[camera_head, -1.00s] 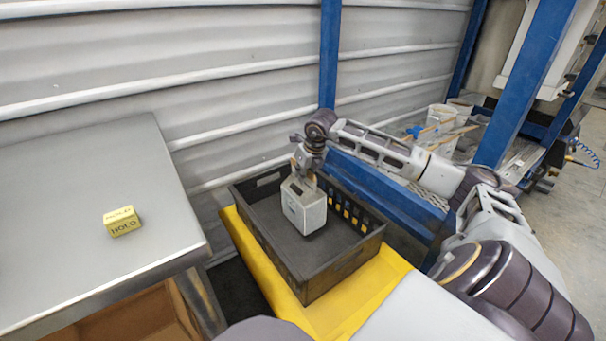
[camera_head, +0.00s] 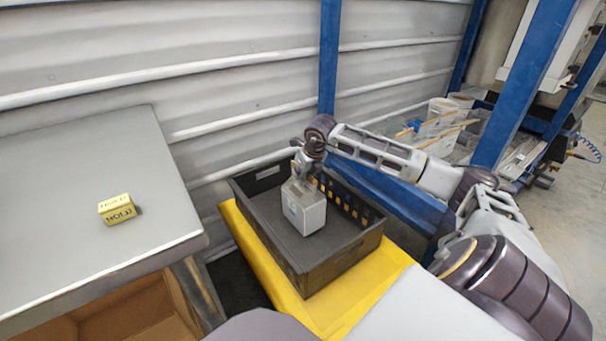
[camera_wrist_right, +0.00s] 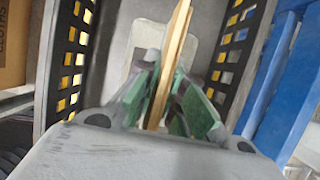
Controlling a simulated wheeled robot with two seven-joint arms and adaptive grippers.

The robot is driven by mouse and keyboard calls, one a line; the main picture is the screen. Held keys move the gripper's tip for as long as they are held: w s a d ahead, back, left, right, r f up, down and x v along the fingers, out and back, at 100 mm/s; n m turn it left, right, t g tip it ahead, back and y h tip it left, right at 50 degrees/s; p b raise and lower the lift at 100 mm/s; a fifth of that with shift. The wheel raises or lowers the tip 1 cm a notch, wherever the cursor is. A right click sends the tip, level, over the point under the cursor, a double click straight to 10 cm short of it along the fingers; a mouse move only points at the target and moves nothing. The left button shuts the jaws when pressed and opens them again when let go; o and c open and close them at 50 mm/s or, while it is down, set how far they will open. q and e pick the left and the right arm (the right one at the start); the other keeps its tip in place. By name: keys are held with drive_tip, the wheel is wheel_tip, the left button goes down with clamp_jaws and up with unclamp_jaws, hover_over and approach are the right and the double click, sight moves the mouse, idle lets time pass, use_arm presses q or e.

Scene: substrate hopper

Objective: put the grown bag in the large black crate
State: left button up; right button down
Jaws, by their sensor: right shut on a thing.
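The large black crate (camera_head: 335,263) stands open on a yellow surface in the middle of the head view. The grown bag (camera_head: 304,208) is a light grey, block-like bag, roughly upright inside the crate walls. Whether its base touches the crate floor I cannot tell. My right gripper (camera_head: 303,170) is directly above the bag. In the right wrist view its green-padded fingers (camera_wrist_right: 166,110) are shut on a thin tan strip at the bag's top, with the pale bag (camera_wrist_right: 205,45) below. My left gripper is not in view.
A grey metal table (camera_head: 70,200) at the left bears a small yellow block (camera_head: 117,209) marked HOLD. A blue post (camera_head: 328,60) and a corrugated wall stand behind the crate. Blue framework (camera_head: 390,195) is close on its right.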

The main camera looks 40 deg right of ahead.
drive_tip(key=shift+f+b, duration=0.3)
drive_tip(key=shift+f, duration=0.6)
drive_tip(key=c, duration=2)
unclamp_jaws()
drive_tip(key=shift+f, duration=0.2)
drive_tip(key=o, duration=0.5)
drive_tip(key=shift+r, duration=0.15)
